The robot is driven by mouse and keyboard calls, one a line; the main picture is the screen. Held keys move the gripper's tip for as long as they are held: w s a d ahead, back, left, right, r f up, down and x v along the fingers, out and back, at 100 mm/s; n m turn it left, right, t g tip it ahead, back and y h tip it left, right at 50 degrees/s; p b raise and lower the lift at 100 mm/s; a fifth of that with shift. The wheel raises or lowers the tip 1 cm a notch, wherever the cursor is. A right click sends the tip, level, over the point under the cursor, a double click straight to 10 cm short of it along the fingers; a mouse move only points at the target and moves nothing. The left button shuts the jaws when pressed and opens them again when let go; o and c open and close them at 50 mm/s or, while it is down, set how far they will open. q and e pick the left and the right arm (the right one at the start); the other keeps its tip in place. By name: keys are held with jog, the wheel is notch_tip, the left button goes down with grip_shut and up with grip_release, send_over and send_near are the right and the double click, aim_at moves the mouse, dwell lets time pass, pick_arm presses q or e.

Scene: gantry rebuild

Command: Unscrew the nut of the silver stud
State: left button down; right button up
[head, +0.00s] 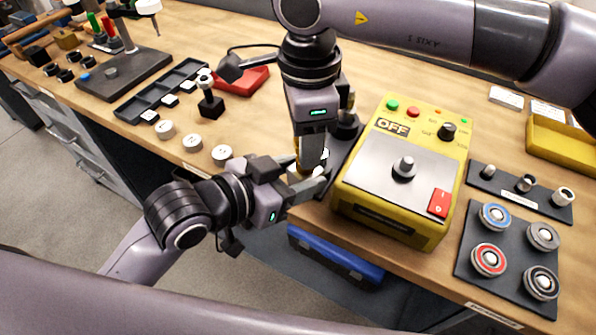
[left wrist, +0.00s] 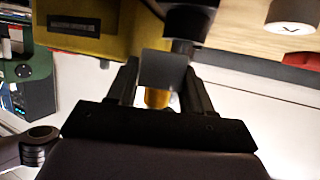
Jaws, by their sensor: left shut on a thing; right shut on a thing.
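My left gripper (head: 308,182) and my right gripper (head: 312,160) meet at the bench's front edge, left of the yellow box. The left one comes in level from the left; the right one points down from above. In the left wrist view, a brass-coloured round piece (left wrist: 157,97) sits between the fingers of the left gripper (left wrist: 158,92), with a grey block, seemingly a right finger, in front of it. The right gripper is shut on a small part at the same spot, mostly hidden by the fingers. I cannot make out the silver stud or its nut apart from these.
The yellow box (head: 425,145), reading OFF, stands close on the right. White round pieces (head: 193,142), a black stand (head: 210,105), a slotted tray (head: 140,105) and a red tray (head: 250,80) lie to the left.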

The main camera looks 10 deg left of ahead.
jog(key=o, duration=1.7)
